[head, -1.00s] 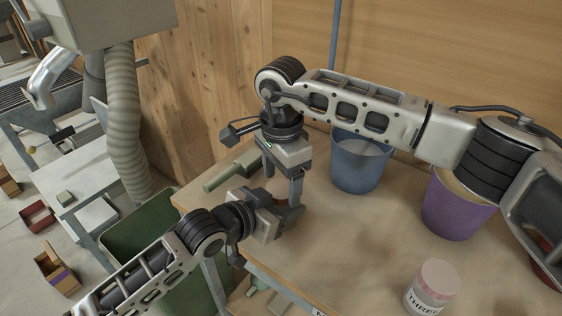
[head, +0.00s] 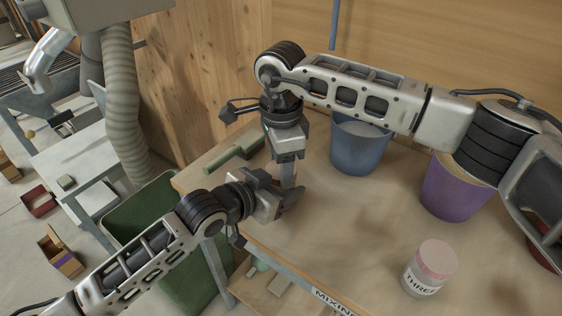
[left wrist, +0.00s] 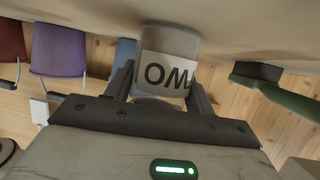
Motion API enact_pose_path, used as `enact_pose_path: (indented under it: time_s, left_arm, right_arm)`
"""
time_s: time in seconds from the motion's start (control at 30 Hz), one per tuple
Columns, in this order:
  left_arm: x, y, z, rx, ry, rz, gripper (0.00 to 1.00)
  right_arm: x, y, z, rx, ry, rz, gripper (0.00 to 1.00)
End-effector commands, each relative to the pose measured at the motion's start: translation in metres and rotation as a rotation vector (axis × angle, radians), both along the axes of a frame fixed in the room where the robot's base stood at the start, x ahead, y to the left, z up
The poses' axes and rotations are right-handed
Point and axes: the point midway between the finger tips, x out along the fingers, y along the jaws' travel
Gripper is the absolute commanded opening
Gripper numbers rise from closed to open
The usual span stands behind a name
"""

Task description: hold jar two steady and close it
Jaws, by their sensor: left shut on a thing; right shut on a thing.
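Jar two (left wrist: 168,72) shows in the left wrist view, which is upside down here. It is a clear jar with a white label, its letters inverted, standing upright on the table. My left gripper (left wrist: 160,90) is shut on its sides; in the head view the left gripper (head: 290,198) comes in low from the left. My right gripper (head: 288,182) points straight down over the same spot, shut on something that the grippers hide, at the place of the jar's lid.
Jar three (head: 428,270), with a pink lid, stands at the table's front right. A blue bucket (head: 358,150) and a purple bucket (head: 455,190) stand behind. A green-handled tool (head: 232,152) lies at the back left. A green bin (head: 150,215) is beside the table. The table's middle is clear.

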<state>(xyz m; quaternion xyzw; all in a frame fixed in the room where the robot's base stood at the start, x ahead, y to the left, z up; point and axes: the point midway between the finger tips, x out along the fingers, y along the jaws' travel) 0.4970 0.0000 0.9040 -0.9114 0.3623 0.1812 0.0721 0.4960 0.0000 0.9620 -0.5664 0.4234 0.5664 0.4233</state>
Motion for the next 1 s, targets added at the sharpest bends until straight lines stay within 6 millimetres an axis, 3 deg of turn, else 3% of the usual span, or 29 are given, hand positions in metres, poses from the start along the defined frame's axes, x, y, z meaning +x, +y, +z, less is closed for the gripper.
enact_pose_path:
  time_s: [0.3,0.33,0.4,0.73,1.0]
  left_arm:
    - [0.000,0.000,-0.001,0.000,0.001,-0.001,0.00]
    - [0.000,0.000,-0.001,0.000,0.001,-0.001,0.00]
    - [0.000,0.000,0.000,0.000,0.001,-0.001,0.00]
    - [0.000,0.000,0.000,0.000,0.001,-0.001,0.00]
    - [0.000,0.000,-0.001,0.001,0.001,0.000,0.00]
  right_arm:
    - [0.000,0.000,0.001,0.002,-0.002,-0.038,0.25]
    - [0.000,0.000,0.001,0.002,-0.002,-0.038,0.61]
    - [0.000,0.000,0.001,0.002,-0.002,-0.037,0.74]
    - [0.001,0.000,0.004,0.001,-0.002,-0.036,0.74]
    - [0.001,0.000,0.036,0.001,-0.003,-0.035,0.74]
